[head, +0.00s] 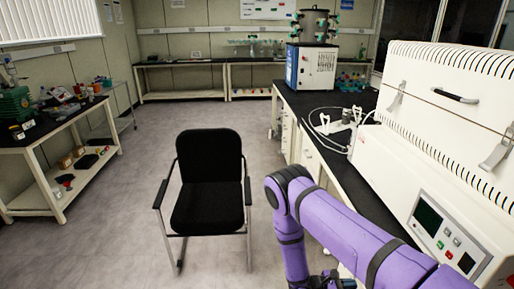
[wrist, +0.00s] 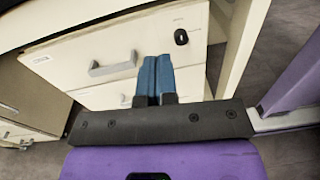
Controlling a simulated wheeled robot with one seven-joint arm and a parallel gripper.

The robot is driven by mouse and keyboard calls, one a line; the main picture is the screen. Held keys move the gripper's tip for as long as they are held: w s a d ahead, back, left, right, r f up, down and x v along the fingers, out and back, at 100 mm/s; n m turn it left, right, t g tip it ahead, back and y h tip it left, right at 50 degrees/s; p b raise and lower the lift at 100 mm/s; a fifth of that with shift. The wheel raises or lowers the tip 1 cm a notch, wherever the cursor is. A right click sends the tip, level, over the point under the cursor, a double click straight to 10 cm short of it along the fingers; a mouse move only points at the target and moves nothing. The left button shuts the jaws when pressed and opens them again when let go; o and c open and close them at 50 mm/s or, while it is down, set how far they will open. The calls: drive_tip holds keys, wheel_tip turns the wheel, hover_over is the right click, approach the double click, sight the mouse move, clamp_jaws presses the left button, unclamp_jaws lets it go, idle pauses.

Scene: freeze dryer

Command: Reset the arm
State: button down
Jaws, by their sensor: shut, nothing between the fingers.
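My purple arm reaches in from the lower right of the head view and bends down at a dark elbow joint. My gripper (wrist: 155,80) shows in the wrist view, with its two blue fingers together and nothing between them. It points toward the white drawers (wrist: 120,55) under the bench. I cannot tell if the fingertips touch the drawer front. In the head view the gripper is mostly cut off at the bottom edge.
The freeze dryer (head: 312,66) stands at the bench's far end. A large white oven-like machine (head: 420,150) stands on the dark bench (head: 300,105) at right. A black chair (head: 208,185) stands left of my arm. A cluttered table (head: 60,125) is far left. The floor between is clear.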

drive_tip(key=w+a+r+m+g+y, duration=0.1)
drive_tip(key=w+r+m+g+y, duration=0.15)
drive_tip(key=r, duration=0.75)
drive_tip(key=w+a+r+m+g+y, duration=0.1)
drive_tip(key=w+a+r+m+y, duration=0.2)
drive_tip(key=r, duration=0.6)
drive_tip(key=s+d+r+m+y, duration=0.1)
drive_tip(key=s+r+m+y, duration=0.15)
drive_tip(key=r, duration=0.75)
drive_tip(key=s+r+m+y, duration=0.1)
drive_tip(key=r+m+y, duration=0.15)
drive_tip(key=r, duration=0.75)
drive_tip(key=s+a+r+m+t+y, duration=0.1)
drive_tip(key=s+r+m+t+y, duration=0.5)
drive_tip(key=s+r, duration=1.6)
drive_tip(key=shift+s+a+r+m+t+y, duration=0.15)
drive_tip(key=shift+s+a+m+t+y, duration=0.3)
drive_tip(key=shift+t, duration=1.2)
drive_tip(key=shift+d, duration=0.1)
